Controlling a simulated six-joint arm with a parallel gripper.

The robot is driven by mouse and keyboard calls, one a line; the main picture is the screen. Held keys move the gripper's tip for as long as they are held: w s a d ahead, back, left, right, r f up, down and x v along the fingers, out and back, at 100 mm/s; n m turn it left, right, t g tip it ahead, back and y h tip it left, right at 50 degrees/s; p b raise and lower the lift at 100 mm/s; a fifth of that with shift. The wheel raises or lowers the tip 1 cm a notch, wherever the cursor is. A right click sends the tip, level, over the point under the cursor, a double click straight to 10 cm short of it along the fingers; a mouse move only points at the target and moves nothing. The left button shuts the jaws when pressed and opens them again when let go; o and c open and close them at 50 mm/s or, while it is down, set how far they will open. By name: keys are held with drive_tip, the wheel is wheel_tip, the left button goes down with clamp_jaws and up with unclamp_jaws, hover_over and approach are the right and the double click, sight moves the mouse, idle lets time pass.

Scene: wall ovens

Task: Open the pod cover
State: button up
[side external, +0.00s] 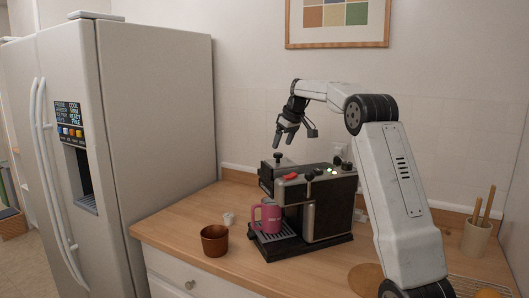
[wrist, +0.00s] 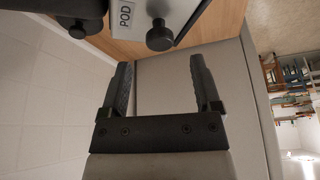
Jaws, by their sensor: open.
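A black and steel coffee machine (side external: 318,205) stands on the wooden counter, with knobs and a red part on top. The pod cover is not clearly picked out in the side view. In the wrist view, a light plate marked "POD" (wrist: 126,16) and a round black knob (wrist: 160,36) show at the top edge. My gripper (side external: 284,140) is in the air above the machine's left part, pointing down, apart from it. In the wrist view its two fingers (wrist: 160,85) are spread with nothing between them.
A pink mug (side external: 267,217) is on the machine's drip tray. A brown cup (side external: 214,241) and a small white item (side external: 229,219) stand on the counter (side external: 180,235) to the left. A large fridge (side external: 160,110) is at the left. A utensil pot (side external: 477,238) is at the right.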

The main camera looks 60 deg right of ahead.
sight(279, 154)
drive_tip(key=shift+x, duration=2.1)
clamp_jaws()
